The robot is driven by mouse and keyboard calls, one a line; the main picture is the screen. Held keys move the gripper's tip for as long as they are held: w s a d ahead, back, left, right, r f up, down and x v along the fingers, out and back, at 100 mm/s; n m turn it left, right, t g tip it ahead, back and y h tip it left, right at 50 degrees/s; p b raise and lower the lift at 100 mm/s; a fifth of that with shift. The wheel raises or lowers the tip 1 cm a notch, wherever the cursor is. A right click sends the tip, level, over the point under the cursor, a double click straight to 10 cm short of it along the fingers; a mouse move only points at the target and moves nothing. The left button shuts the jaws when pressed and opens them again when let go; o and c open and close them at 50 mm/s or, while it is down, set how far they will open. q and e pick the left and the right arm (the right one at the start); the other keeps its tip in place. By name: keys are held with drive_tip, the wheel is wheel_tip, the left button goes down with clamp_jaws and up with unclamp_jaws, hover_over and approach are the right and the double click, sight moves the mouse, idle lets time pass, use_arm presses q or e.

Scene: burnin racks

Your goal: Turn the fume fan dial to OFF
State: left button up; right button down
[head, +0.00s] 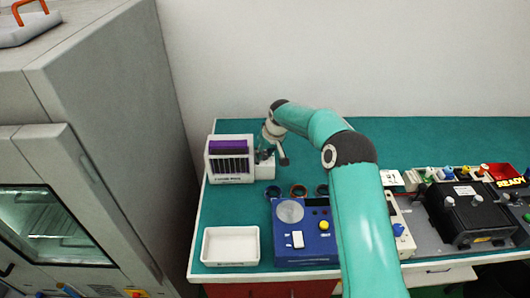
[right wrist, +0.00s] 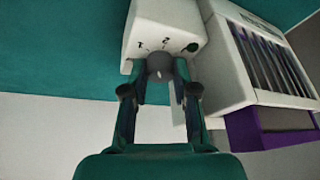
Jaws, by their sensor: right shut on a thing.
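The fume fan dial (right wrist: 160,64) is a grey round knob on a small white box (right wrist: 165,22). The marks 1 and 2 and a dark green spot show on the box's face; an OFF mark cannot be made out. My right gripper (right wrist: 157,74) is shut on the dial, a finger on each side. In the head view the right gripper (head: 269,150) is at the white box (head: 264,171), and the dial is hidden. Which mark the dial points to cannot be told. My left gripper is not in view.
A white slotted unit with a purple top (head: 230,158) stands beside the box. A white tray (head: 230,246), a blue device (head: 290,250) and several dark rings are nearer on the green mat. A black device (head: 470,213) stands right. A grey cabinet (head: 100,80) stands left.

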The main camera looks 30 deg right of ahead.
drive_tip(key=n, duration=0.2)
drive_tip(key=n+y, duration=0.1)
drive_tip(key=n, duration=0.1)
drive_tip(key=shift+w+d+y+p, duration=0.1)
drive_tip(key=shift+d+y+p, duration=0.05)
drive_tip(key=shift+y+p, duration=0.15)
drive_tip(key=n+y+p, duration=0.1)
drive_tip(key=n, duration=0.1)
drive_tip(key=shift+r+n+g, duration=0.1)
drive_tip(key=shift+n+g, duration=0.3)
drive_tip(key=shift+n+p, duration=0.3)
drive_tip(key=shift+n, duration=0.7)
drive_tip(key=shift+n+g+y, duration=0.3)
drive_tip(key=c, duration=1.2)
unclamp_jaws()
drive_tip(key=v, duration=0.7)
drive_tip(key=shift+d, duration=0.1)
